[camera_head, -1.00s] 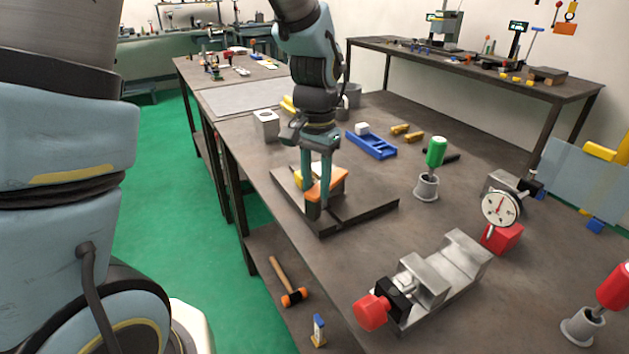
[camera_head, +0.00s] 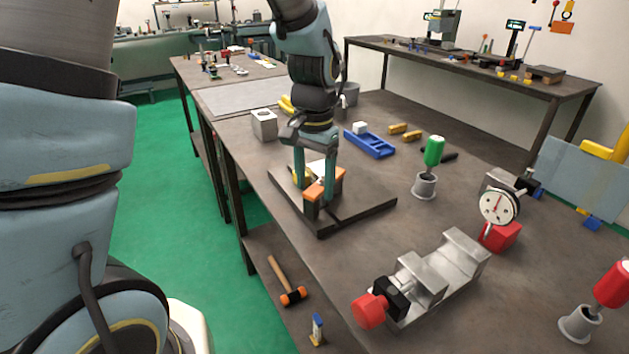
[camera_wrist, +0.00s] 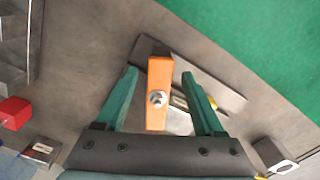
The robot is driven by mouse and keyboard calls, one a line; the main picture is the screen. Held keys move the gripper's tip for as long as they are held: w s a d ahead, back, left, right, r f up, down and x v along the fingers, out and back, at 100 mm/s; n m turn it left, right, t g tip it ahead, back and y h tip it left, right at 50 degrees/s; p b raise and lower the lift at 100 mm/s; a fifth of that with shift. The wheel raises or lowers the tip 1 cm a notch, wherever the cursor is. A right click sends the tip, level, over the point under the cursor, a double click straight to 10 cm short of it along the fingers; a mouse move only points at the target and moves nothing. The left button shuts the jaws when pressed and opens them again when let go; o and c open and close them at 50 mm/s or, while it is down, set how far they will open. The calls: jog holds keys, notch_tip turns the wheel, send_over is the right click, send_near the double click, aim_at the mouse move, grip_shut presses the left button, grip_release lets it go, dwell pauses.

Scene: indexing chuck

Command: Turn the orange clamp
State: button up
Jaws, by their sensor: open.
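The orange clamp (camera_head: 322,189) is a short bar on a dark base plate (camera_head: 352,216) on the bench. In the wrist view the clamp (camera_wrist: 159,110) lies lengthwise between my fingers, with a round metal bolt head (camera_wrist: 157,98) on its top. My gripper (camera_head: 314,192) points down over it with its two green fingers apart. In the wrist view my gripper (camera_wrist: 160,74) has one finger on each side of the clamp, with a gap showing on both sides. A pale part under the clamp is mostly hidden.
A steel vise (camera_head: 425,284) with a red knob stands at the front. A dial gauge (camera_head: 498,207), a green-handled tool (camera_head: 433,152) in a grey holder and a blue tray (camera_head: 370,143) are to the right. A hammer (camera_head: 285,282) lies on the lower shelf.

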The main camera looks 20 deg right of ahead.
notch_tip(320, 180, up, 11)
jog(key=b, duration=0.1)
jog(key=shift+b, duration=0.4)
jog(key=shift+f, duration=0.15)
jog(key=w+a+f+n, duration=0.1)
jog(key=a+f+n, duration=0.2)
jog(key=a, duration=0.6)
jog(key=a+f+n+t, duration=0.1)
jog(key=a+f+n, duration=0.2)
jog(key=a, duration=0.6)
jog(key=w+a+f+n, duration=0.1)
jog(key=a+f+n, duration=0.3)
jog(key=a, duration=0.6)
jog(key=shift+w+t, duration=0.3)
jog(key=shift+w, duration=0.05)
